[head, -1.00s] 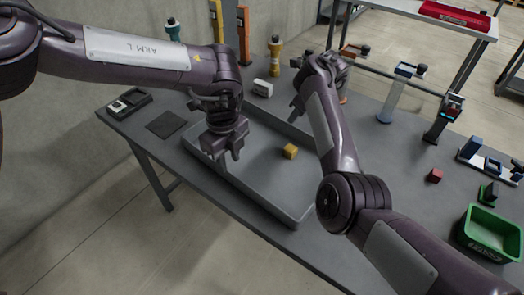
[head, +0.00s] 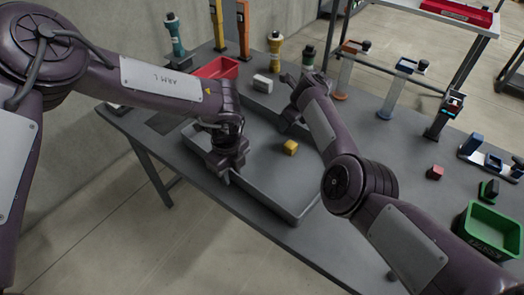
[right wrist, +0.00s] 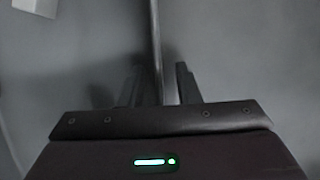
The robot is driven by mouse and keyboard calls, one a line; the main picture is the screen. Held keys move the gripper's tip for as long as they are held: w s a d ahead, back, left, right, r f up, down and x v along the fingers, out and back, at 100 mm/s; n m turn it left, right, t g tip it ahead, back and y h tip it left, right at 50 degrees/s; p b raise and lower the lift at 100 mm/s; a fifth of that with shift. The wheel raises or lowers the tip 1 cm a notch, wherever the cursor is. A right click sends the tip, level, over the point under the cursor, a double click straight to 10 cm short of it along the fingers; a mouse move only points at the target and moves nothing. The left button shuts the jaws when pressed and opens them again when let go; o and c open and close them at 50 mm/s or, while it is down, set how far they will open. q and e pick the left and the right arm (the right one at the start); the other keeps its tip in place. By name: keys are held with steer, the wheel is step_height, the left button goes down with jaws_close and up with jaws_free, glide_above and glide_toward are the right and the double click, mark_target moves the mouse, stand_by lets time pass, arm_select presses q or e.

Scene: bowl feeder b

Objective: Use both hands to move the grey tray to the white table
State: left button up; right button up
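The grey tray (head: 268,184) lies on the grey workbench with a yellow block (head: 290,147) inside it. My left gripper (head: 226,176) points down at the tray's left wall; its fingers are too dark and small to tell whether they grip. My right gripper (head: 288,124) is at the tray's far wall, partly hidden by its own arm. In the right wrist view its fingers (right wrist: 158,88) stand apart on either side of the thin tray wall (right wrist: 155,40), with gaps. A pale-topped table (head: 410,4) stands at the upper right.
Feeder posts (head: 395,95), a red cube (head: 435,172) and a green bin (head: 490,232) are to the right. A red tray (head: 455,12) sits on the pale table.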

arm_select(q)
steer(key=shift+c, duration=0.4)
arm_select(e)
steer(key=shift+c, duration=0.4)
arm_select(q)
jaws_close()
arm_select(e)
jaws_close()
arm_select(q)
steer(key=shift+r, duration=0.1)
